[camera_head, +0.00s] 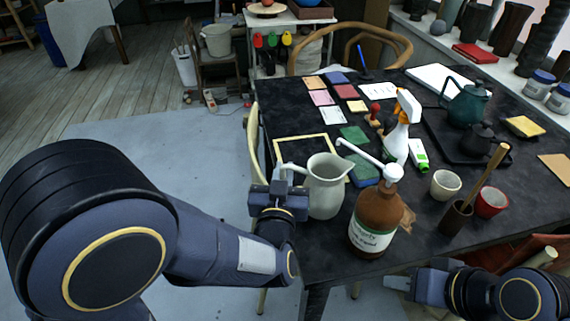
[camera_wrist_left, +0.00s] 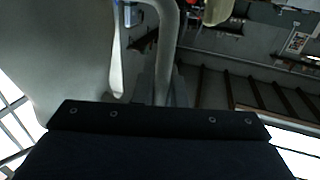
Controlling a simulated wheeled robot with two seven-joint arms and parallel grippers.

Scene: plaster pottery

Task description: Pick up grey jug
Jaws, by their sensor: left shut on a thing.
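The grey jug (camera_head: 326,186) stands upright at the near left edge of the black table, left of the brown pump bottle. I cannot tell whether its base touches the table. My left gripper (camera_head: 283,178) is at the jug's left side, shut on its handle. In the left wrist view the jug (camera_wrist_left: 60,50) fills the upper left, with its curved handle (camera_wrist_left: 168,45) at the gripper. The fingertips are mostly hidden there. My right arm shows at the lower right of the head view, with its gripper (camera_head: 398,284) near the table's front edge; its fingers are unclear.
The brown pump bottle (camera_head: 376,222) stands close to the jug's right, its white nozzle reaching over toward the jug. A spray bottle (camera_head: 397,135), a cream cup (camera_head: 445,184), a red cup (camera_head: 491,202) and a teal teapot (camera_head: 467,104) stand further right. A wooden frame (camera_head: 301,139) lies behind the jug.

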